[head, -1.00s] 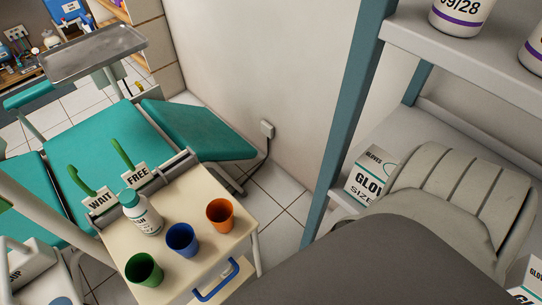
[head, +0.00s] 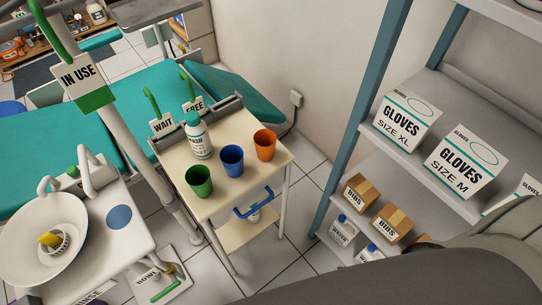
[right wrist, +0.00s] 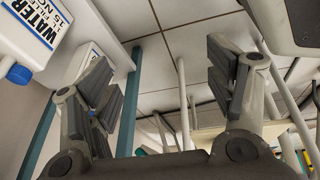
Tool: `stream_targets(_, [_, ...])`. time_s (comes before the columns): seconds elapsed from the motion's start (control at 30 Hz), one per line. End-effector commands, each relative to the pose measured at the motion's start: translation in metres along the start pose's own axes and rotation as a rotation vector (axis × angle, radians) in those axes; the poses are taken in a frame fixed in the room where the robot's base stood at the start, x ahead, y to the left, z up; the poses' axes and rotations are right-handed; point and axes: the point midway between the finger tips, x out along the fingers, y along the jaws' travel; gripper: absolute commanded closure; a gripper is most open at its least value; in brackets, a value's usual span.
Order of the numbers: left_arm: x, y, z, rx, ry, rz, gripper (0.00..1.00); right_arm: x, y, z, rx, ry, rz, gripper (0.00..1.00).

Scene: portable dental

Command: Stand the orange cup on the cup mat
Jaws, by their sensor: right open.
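The orange cup (head: 265,144) stands upright on the top of the cream trolley (head: 231,190), near its right edge. A flat round blue disc (head: 119,217) on the white basin unit at the left looks like the cup mat; nothing stands on it. My right gripper (right wrist: 165,80) shows in the right wrist view, its two fingers spread wide with nothing between them. Neither the orange cup nor the disc can be made out in that view. My left gripper is not in view.
A blue cup (head: 231,161), a green cup (head: 199,182) and a white bottle (head: 198,137) stand near the orange cup. A pole with an IN USE sign (head: 82,82) rises between basin (head: 40,240) and trolley. Shelves with glove boxes (head: 466,161) stand at the right.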

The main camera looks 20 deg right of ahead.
Motion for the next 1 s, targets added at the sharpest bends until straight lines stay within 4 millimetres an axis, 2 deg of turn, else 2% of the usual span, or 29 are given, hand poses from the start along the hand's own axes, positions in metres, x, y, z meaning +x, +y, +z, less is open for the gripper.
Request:
stream_targets(0.03, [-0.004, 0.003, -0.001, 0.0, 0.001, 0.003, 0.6, -0.005, 0.01, -0.016, -0.003, 0.034, 0.008, 0.23])
stream_targets(0.27, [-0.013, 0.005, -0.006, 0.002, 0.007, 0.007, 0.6, -0.031, 0.042, -0.085, -0.011, 0.193, 0.023, 0.23])
stream_targets(0.37, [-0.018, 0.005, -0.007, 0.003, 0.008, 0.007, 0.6, -0.05, 0.056, -0.125, -0.018, 0.285, 0.024, 0.23])
stream_targets(0.47, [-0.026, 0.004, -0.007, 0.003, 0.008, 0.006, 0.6, -0.08, 0.069, -0.174, -0.032, 0.4, 0.017, 0.23])
stream_targets(0.63, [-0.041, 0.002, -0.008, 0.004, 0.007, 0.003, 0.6, -0.159, 0.076, -0.269, -0.073, 0.637, -0.036, 0.23])
stream_targets(0.7, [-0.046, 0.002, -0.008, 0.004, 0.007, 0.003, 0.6, -0.196, 0.071, -0.303, -0.089, 0.73, -0.073, 0.23])
stream_targets(0.77, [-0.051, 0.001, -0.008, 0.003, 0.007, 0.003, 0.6, -0.23, 0.065, -0.329, -0.107, 0.805, -0.11, 0.23])
stream_targets(0.8, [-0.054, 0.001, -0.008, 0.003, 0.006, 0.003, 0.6, -0.252, 0.059, -0.345, -0.118, 0.853, -0.138, 0.23])
stream_targets(0.9, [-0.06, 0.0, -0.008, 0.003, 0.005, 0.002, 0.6, -0.305, 0.042, -0.375, -0.142, 0.955, -0.209, 0.23])
stream_targets(1.0, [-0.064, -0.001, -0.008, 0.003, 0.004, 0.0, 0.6, -0.345, 0.026, -0.393, -0.162, 1.027, -0.27, 0.23])
